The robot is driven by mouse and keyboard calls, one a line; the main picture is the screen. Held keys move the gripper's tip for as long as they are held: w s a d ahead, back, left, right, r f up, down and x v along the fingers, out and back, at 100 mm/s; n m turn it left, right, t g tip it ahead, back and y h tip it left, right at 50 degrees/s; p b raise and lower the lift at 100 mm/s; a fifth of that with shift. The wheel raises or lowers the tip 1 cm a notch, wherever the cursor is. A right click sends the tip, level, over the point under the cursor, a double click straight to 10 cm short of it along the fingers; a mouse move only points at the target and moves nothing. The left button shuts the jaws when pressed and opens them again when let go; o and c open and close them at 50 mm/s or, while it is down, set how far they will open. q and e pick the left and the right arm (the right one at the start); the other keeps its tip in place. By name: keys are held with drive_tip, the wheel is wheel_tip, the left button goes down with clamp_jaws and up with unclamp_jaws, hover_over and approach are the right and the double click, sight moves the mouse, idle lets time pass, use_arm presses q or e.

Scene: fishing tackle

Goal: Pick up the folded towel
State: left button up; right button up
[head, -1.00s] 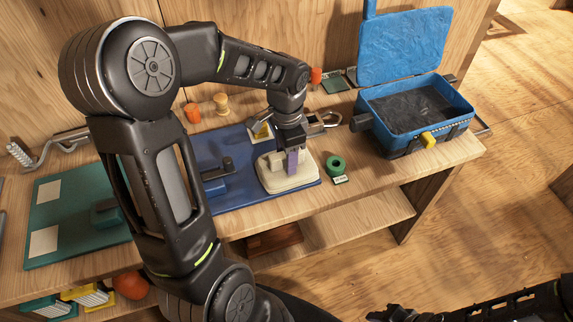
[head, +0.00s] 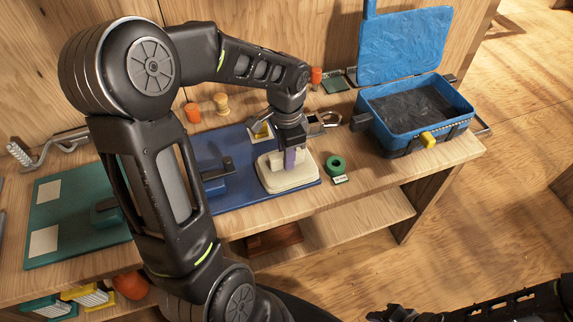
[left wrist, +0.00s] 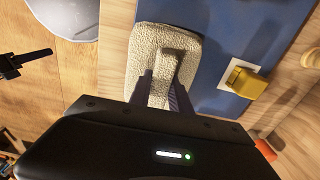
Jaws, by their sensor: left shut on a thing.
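The folded towel (head: 290,184) is cream-coloured and lies on the right part of a blue mat (head: 222,204) on the workbench. My left gripper (head: 289,160) points down over it and is shut on a raised fold in its middle. In the left wrist view, the two fingers (left wrist: 163,82) pinch this ridge of the towel (left wrist: 147,50). The rest of the towel appears to lie flat on the mat. Part of my right arm shows dark at the bottom right of the head view, but its jaw state cannot be made out.
A green spool (head: 335,164) and a small label (head: 340,180) sit just right of the towel. An open blue tackle box (head: 378,128) stands further right. A yellow block (left wrist: 249,84) is beside the towel. A green mat (head: 70,190) lies left. The bench's front edge is close.

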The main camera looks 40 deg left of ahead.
use_arm(q)
clamp_jaws()
drive_tip(key=shift+r, duration=0.25)
wheel_tip(320, 180, up, 10)
drive_tip(key=shift+f, duration=0.2)
idle(0.7)
